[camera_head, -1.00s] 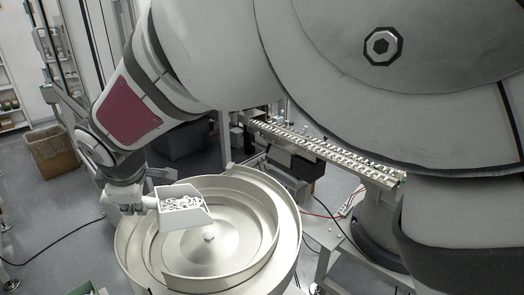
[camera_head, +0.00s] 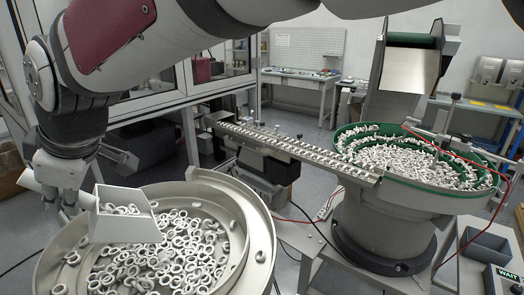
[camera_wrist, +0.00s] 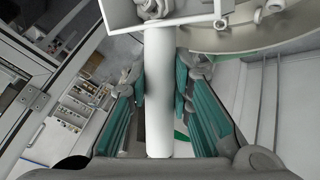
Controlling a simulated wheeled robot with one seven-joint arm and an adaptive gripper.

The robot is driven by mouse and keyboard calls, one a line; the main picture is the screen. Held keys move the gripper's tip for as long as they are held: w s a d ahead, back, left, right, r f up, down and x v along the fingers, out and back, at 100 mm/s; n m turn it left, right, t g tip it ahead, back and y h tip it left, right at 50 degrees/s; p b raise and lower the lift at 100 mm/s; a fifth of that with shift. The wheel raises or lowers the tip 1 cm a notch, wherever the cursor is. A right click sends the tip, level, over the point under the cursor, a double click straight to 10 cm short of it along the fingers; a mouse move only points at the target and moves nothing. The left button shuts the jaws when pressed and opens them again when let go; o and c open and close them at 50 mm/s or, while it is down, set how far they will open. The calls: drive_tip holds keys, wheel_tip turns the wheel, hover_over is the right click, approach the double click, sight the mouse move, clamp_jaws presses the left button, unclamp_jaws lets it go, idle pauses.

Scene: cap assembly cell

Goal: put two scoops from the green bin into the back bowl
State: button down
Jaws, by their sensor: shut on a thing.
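My gripper (camera_wrist: 160,88) is shut on the handle of a white scoop (camera_head: 122,228), and the handle (camera_wrist: 159,95) runs between its fingers in the wrist view. In the head view the scoop is tilted over the left side of the near cream bowl (camera_head: 262,235). A few pale rings (camera_head: 122,209) show at the scoop's mouth. Many loose rings (camera_head: 190,250) lie on the near bowl's floor. I cannot see the green bin.
A hopper chute (camera_head: 405,75) stands above the far bowl. Red cables hang by the rail. A grey box (camera_head: 485,245) and a WAIT display (camera_head: 507,280) are at the lower right.

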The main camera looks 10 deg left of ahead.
drive_tip(key=shift+w+d+r+m+g+y+b, duration=0.65)
drive_tip(key=shift+w+d+r+y+b, duration=0.65)
drive_tip(key=shift+b, duration=3.85)
drive_tip(key=shift+w+d+r+m+g+y+b, duration=0.15)
drive_tip(key=shift+w+d+r+g+y+b, duration=0.45)
drive_tip(key=shift+b, duration=1.35)
drive_tip(key=shift+w+d+r+m+g+y+b, duration=0.1)
drive_tip(key=shift+w+d+r+g+y+b, duration=0.45)
drive_tip(key=shift+b, duration=1.4)
drive_tip(key=shift+s+d+f+t+h, duration=0.15)
drive_tip(key=shift+s+f+t+h, duration=0.05)
drive_tip(key=shift+t+h, duration=0.1)
